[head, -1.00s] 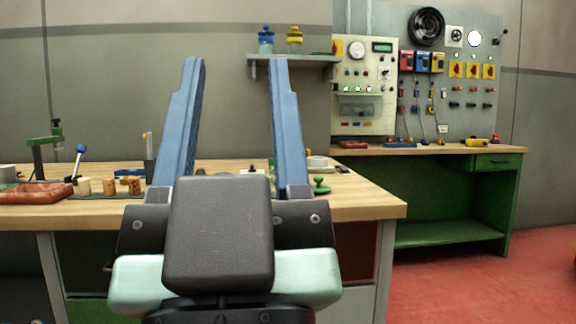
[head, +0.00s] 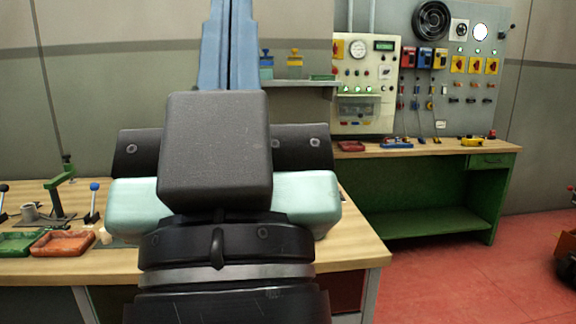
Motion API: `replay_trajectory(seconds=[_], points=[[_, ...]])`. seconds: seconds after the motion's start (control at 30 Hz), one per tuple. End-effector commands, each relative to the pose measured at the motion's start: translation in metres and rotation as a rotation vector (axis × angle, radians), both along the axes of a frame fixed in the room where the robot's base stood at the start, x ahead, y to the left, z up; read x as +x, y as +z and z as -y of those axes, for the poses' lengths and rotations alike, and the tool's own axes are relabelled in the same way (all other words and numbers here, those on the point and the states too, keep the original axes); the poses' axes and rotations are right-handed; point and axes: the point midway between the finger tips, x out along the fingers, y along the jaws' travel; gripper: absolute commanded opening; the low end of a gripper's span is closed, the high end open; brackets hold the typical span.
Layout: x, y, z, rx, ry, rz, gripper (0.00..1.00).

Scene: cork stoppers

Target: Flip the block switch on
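My gripper (head: 231,12) is in the middle of the head view, above the wooden bench. Its two blue fingers are together, with their tips at or past the top edge of the picture; I see nothing between them. I cannot tell for sure which thing is the block switch. Candidates are a lever with a blue knob (head: 94,188) standing on the bench at the left, and several yellow switch blocks (head: 475,66) on the grey wall panel at the right. My gripper touches none of these. My wrist hides the middle of the bench.
The wooden bench (head: 350,240) stands in front of me. A red tray (head: 62,243), a green tray (head: 14,243) and a green clamp (head: 64,190) are at its left. A second bench (head: 420,150) stands under the wall panel.

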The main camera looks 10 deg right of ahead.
Motion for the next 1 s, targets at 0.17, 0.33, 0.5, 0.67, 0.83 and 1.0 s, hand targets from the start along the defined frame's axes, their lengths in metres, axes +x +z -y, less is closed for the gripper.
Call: replay_trajectory(seconds=[0.17,0.33,0.5,0.67,0.83,1.0], points=[[0.0,0.082,0.0,0.0,0.0,0.0,0.0],[0.0,0.131,0.0,-0.001,0.001,0.0,0.0],[0.0,0.148,0.0,0.0,0.001,0.0,0.0],[0.0,0.146,0.0,0.0,0.001,-0.001,0.0],[0.0,0.145,0.0,0.0,0.001,-0.001,0.0],[0.0,0.145,0.0,-0.001,0.001,-0.001,0.0]])
